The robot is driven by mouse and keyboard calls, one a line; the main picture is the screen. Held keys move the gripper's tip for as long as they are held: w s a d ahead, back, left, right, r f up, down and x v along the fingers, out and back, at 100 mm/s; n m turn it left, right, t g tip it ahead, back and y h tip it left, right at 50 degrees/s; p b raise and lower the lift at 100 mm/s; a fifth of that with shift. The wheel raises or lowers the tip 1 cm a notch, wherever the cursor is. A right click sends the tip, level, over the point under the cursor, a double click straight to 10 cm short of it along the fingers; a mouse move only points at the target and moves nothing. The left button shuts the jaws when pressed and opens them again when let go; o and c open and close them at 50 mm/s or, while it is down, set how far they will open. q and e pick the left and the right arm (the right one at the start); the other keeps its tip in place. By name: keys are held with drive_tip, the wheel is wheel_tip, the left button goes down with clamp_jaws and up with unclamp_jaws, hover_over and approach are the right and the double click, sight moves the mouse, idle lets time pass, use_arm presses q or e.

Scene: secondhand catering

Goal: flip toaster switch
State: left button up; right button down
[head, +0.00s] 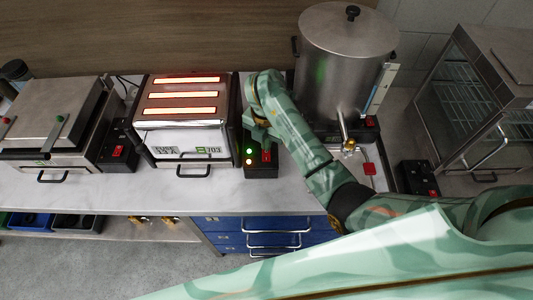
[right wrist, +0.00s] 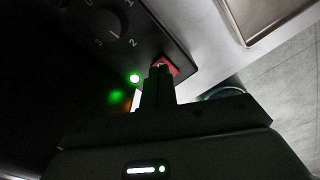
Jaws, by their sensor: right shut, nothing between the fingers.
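The toaster (head: 185,125) is a steel box on the counter with several slots glowing orange on top. Its black control box (head: 262,171) stands at its right side, with lit green and amber lights and a red switch (head: 266,156). My right gripper (head: 262,142) reaches down over this box from above. In the right wrist view the shut fingers (right wrist: 158,75) are at the red switch (right wrist: 168,66) and partly cover it; I cannot tell whether they touch it. A numbered dial (right wrist: 105,25) and a green light (right wrist: 134,78) show beside it. My left gripper is out of view.
A large steel urn (head: 345,65) with a tap stands close to the right of my right gripper. A press grill (head: 55,120) is at the left and a glass-sided cabinet (head: 475,95) at the right. The counter front (head: 175,190) is clear.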

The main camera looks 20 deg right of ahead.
drive_tip(key=shift+f+b, duration=0.7)
drive_tip(key=shift+f, duration=0.25)
idle(0.5)
drive_tip(key=shift+r, duration=0.1)
wheel_tip(320, 180, up, 7)
drive_tip(key=p, duration=0.6)
drive_tip(key=shift+p, duration=0.4)
